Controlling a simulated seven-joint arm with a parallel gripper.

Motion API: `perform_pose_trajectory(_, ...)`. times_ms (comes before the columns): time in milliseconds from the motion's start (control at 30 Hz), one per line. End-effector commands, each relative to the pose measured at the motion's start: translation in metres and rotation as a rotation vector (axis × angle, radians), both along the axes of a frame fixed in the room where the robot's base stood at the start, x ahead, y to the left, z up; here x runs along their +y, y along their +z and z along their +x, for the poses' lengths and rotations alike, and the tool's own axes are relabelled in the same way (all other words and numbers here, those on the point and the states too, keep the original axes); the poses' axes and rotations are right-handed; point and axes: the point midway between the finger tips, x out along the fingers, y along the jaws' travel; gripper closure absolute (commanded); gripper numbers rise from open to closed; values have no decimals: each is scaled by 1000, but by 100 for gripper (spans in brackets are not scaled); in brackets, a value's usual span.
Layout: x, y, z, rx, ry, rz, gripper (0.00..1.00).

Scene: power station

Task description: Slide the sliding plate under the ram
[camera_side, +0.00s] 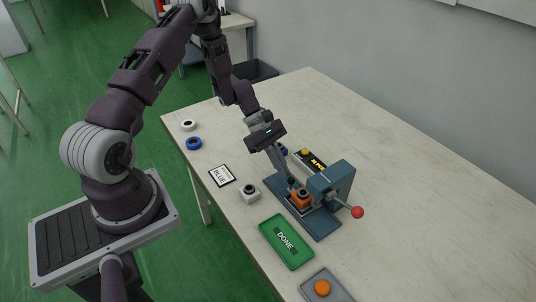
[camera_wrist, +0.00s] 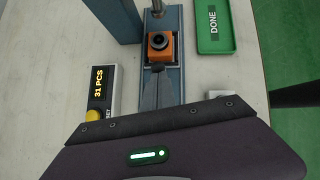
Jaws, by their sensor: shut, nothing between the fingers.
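The sliding plate (camera_wrist: 147,66) carries an orange block (camera_wrist: 160,54) with a dark round part in it, on the press's blue-grey base (camera_wrist: 174,18). A black knob (camera_wrist: 158,68) stands at the plate's near end. My gripper (camera_wrist: 158,82) is shut and empty, its fingertips right behind the knob; I cannot tell whether they touch it. In the side view my gripper (camera_side: 289,177) points down at the base, and the orange block (camera_side: 301,199) sits beside the press frame (camera_side: 338,178). The ram is mostly hidden by the frame; its lower end appears at the wrist view's top.
A lever with a red ball (camera_side: 357,212) sticks out of the press. A black counter box (camera_wrist: 99,88) with a yellow button stands beside the base.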

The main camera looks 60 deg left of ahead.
Motion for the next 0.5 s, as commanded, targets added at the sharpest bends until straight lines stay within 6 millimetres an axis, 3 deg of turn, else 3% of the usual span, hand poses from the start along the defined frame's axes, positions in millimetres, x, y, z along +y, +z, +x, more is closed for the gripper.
perform_pose_trajectory(100,-29,0,0,0,-2,-3,100)
perform_pose_trajectory(200,-44,0,-1,1,-1,-1,100)
perform_pose_trajectory(500,-55,0,-2,3,-4,-1,100)
